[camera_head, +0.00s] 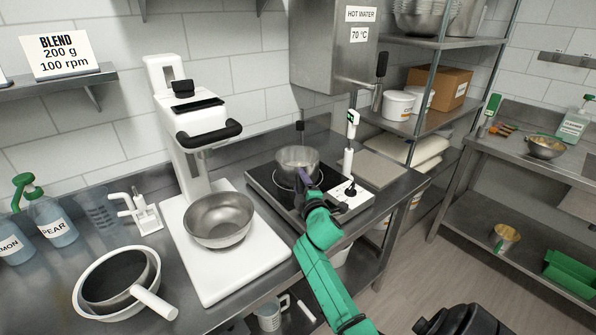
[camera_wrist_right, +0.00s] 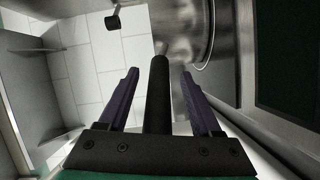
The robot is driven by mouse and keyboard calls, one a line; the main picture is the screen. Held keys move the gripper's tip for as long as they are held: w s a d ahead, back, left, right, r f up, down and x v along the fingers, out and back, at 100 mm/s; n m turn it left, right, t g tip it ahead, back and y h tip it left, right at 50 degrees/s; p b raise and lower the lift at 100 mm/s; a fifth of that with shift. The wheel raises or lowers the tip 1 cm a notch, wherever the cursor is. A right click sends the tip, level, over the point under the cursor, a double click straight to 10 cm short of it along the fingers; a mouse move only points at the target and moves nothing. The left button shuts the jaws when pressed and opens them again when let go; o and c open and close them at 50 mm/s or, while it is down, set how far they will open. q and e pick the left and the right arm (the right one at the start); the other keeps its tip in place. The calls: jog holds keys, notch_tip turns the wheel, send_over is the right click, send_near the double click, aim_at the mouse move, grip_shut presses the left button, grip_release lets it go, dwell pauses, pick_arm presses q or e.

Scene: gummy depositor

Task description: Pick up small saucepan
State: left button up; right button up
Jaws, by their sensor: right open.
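The small saucepan (camera_head: 297,160) is a metal pan standing on the black hot plate (camera_head: 264,179) in the head view. My right gripper (camera_head: 306,178), with purple fingers on a green arm, is at the pan's near side. The right wrist view shows the open jaws (camera_wrist_right: 160,95) with the black handle (camera_wrist_right: 157,100) between them and a gap on each side. The pan's shiny metal body (camera_wrist_right: 178,40) lies beyond the fingertips. The handle is mostly hidden by my gripper in the head view. My left gripper is not in view.
A thermometer-like white device (camera_head: 351,125) stands right of the pan. A metal bowl (camera_head: 219,217) sits on a white-based machine to the left. A white-handled pan (camera_head: 110,280) stands at the front left. A hot-water dispenser (camera_head: 333,50) hangs above the back.

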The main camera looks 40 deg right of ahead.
jog(key=shift+s, duration=0.1)
grip_shut()
dwell(1.0)
jog(key=shift+r, duration=0.3)
jog(key=shift+f, duration=0.1)
